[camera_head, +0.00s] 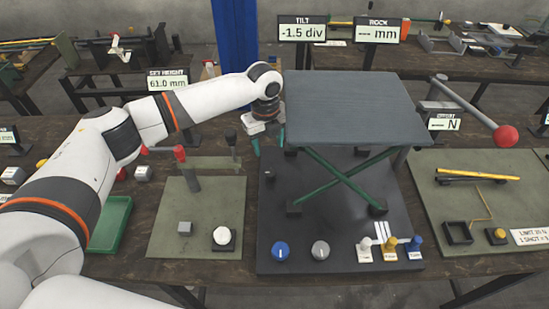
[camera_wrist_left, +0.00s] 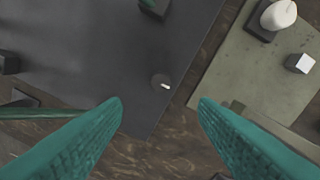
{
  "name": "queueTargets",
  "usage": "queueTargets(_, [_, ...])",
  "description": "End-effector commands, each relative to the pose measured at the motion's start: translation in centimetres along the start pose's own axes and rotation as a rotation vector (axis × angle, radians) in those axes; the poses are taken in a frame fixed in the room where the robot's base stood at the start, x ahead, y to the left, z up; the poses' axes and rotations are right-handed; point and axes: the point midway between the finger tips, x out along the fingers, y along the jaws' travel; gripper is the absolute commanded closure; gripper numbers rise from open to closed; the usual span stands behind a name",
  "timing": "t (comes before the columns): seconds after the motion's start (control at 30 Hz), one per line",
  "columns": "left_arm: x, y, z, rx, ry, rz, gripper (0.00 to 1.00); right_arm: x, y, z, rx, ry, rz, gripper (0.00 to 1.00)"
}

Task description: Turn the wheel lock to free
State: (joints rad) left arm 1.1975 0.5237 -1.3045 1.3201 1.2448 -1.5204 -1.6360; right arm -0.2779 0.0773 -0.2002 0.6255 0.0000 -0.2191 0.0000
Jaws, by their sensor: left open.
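No wheel lock is labelled. A small dark knob (camera_head: 268,175) sits near the left edge of the black base plate (camera_head: 330,256), left of the lift table (camera_head: 355,105). In the left wrist view this knob (camera_wrist_left: 161,82) has a short white mark at its rim. My left gripper (camera_head: 268,143) is open and empty, pointing down behind the knob in the head view. In the left wrist view the green fingers (camera_wrist_left: 160,102) are spread, with the knob showing between and ahead of their tips, apart from both. My right gripper is not in view.
The lift table with its crossed green legs stands right of my gripper. A blue knob (camera_head: 280,252), a grey knob (camera_head: 320,250) and small coloured pegs line the plate's front.

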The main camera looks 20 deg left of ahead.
Motion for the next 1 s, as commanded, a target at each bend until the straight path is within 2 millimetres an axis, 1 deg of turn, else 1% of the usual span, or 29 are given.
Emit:
queueTargets(0.07, [0.3,-0.1,0.0,0.0,-0.001,-0.003,0.46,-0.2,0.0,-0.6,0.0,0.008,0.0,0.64])
queueTargets(0.17, [1.4,-0.1,0.0,-0.001,-0.002,-0.004,0.46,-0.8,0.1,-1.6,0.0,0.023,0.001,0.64])
queueTargets(0.27, [3.1,-0.1,0.0,-0.003,-0.001,-0.005,0.46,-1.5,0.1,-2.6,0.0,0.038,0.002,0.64])
queueTargets(0.3, [4.0,-0.1,0.0,-0.002,-0.002,-0.006,0.46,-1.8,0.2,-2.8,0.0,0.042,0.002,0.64])
queueTargets(0.47, [7.3,-0.1,0.0,-0.002,-0.001,-0.005,0.46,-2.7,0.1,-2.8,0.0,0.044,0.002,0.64])
queueTargets(0.5, [8.1,-0.1,0.0,-0.002,-0.001,-0.005,0.46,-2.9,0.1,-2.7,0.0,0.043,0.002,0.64])
queueTargets(0.63, [10.2,-0.1,0.0,-0.002,0.0,-0.004,0.46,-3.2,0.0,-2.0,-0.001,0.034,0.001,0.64])
queueTargets(0.8, [11.6,-0.1,0.0,-0.002,0.0,-0.002,0.46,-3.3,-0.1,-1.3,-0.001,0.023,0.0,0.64])
queueTargets(1.0, [12.0,-0.1,0.0,-0.001,0.0,-0.001,0.46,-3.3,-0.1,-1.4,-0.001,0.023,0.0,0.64])
